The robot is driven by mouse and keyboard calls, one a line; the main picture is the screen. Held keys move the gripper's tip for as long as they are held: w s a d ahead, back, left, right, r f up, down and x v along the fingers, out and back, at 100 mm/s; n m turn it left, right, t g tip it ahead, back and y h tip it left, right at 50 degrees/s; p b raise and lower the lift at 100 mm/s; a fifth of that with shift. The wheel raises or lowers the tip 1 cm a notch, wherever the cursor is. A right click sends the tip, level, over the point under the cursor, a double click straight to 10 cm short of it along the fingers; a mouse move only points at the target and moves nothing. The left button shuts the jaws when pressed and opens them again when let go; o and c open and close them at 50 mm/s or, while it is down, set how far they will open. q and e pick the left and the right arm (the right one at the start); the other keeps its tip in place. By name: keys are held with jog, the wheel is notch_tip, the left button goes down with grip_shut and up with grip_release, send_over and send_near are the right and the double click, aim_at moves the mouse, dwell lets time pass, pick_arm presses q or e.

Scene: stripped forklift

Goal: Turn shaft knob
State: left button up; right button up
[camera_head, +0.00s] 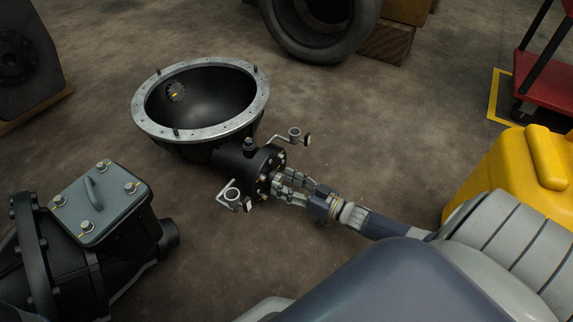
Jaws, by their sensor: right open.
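A black bowl-shaped housing with a grey metal rim (155,128) stands on the floor at upper middle. A short black cylinder (240,158) sticks out of its lower right side and ends in a bolted flange (266,160). My right gripper (278,183) comes in from the right, its fingers open at the flange's end face. The shaft knob is not clearly seen; the fingers cover the middle of that face, so I cannot tell whether they touch it. My left gripper is not in view.
Metal brackets with rings stick out above (294,134) and below (232,194) the flange, close to my fingers. A black gearbox with a grey cover (108,207) stands at lower left. A tyre (290,40), yellow container (505,170) and red cart (545,85) stand around; floor between is clear.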

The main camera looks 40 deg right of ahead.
jog(key=v, duration=1.2)
